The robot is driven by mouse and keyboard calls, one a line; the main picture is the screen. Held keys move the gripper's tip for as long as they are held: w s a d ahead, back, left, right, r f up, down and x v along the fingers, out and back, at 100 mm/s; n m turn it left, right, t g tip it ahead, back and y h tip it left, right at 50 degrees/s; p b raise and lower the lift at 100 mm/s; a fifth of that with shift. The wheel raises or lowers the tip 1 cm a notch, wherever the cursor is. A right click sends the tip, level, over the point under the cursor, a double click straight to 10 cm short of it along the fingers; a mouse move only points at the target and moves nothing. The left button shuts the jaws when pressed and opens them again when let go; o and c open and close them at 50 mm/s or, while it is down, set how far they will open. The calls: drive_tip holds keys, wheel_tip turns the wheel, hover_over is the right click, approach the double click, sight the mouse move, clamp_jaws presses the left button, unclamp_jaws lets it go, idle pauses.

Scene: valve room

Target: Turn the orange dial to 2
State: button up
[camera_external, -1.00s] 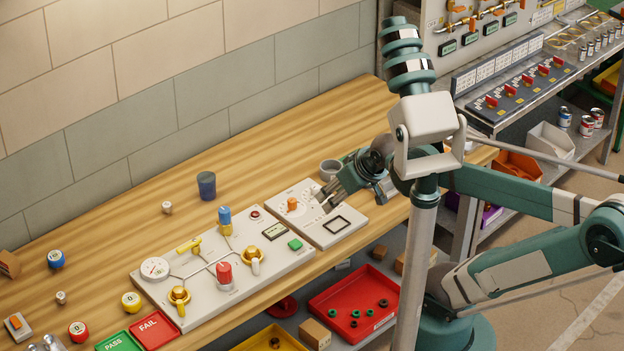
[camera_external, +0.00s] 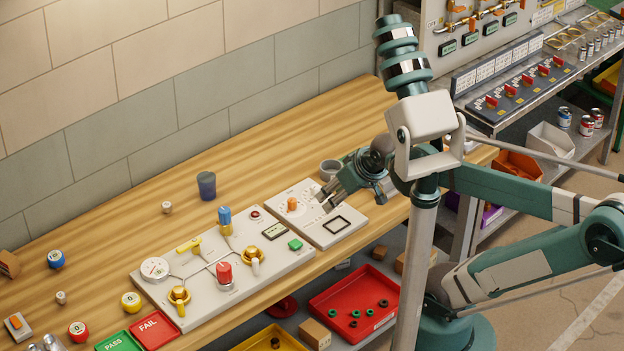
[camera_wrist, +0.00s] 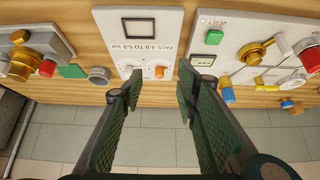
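The orange dial (camera_external: 292,203) sits on a light grey panel (camera_external: 331,241) at the right end of the row of panels on the wooden bench. In the wrist view the orange dial (camera_wrist: 159,72) shows beyond and between my fingertips, with pale markings around it too small to read. My gripper (camera_external: 322,196) is just to the right of the dial in the external view, apart from it. In the wrist view my gripper (camera_wrist: 159,78) is open, its two fingers wide apart with nothing between them. The dial's pointer direction cannot be told.
A larger panel (camera_external: 198,308) with valves, a gauge and a green button (camera_external: 295,244) adjoins on the left. A grey cup (camera_external: 329,169) stands close behind my gripper. A dark blue cup (camera_external: 206,185) stands behind the larger panel. The bench between the cups is clear.

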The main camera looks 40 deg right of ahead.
drive_tip(key=shift+w+r, duration=0.1)
drive_tip(key=shift+w, duration=0.05)
drive_tip(key=n+g+p, duration=0.5)
drive_tip(key=g+p, duration=0.2)
drive_tip(key=p, duration=1.1)
hover_over(292, 199)
drive_tip(key=shift+f, duration=2.1)
drive_tip(key=shift+f, duration=0.1)
drive_tip(key=shift+f, duration=3.75)
